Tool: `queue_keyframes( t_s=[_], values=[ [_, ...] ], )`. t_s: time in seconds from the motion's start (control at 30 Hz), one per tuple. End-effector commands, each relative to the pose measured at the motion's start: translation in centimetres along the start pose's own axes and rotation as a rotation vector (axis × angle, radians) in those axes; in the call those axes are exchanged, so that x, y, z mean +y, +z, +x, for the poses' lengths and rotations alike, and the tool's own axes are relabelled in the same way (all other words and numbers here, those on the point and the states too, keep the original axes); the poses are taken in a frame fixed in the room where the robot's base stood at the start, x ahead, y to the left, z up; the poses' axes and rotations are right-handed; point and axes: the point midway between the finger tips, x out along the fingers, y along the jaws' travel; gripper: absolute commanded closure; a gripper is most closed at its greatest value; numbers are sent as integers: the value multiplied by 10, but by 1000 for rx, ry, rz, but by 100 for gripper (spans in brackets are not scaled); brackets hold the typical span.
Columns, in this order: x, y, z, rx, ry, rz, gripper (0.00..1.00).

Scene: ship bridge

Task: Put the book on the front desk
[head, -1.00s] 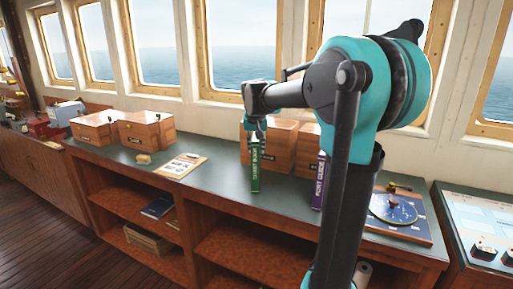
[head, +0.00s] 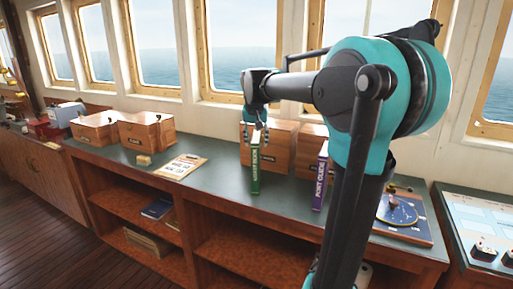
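A green book (head: 255,168) labelled "Guest Book" stands upright, spine toward me, near the front edge of the long desk with a dark green top (head: 222,180). A purple book (head: 320,182) labelled "Port Guide" stands to its right, partly beside my arm. My gripper (head: 263,137) points down at the top of the green book. Its fingers are small and partly behind the book's top, so I cannot tell whether they are open or shut, or touching it.
Wooden boxes (head: 146,131) stand at the desk's back left, and another (head: 280,150) stands behind the green book. A clipboard (head: 181,166) and a small tan block (head: 143,160) lie left. A blue chart board (head: 402,217) lies right. Open shelves (head: 240,255) are below.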

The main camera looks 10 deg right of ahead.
Motion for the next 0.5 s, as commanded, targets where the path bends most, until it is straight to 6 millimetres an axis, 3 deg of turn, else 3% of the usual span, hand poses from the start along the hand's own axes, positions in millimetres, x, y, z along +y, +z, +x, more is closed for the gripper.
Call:
queue_keyframes(
  t_s=[0.2, 0.5],
  values=[
    [0, 0, -46, 0, 0, -2, 54],
    [0, 0, -77, 0, 0, -1, 54]
  ],
)
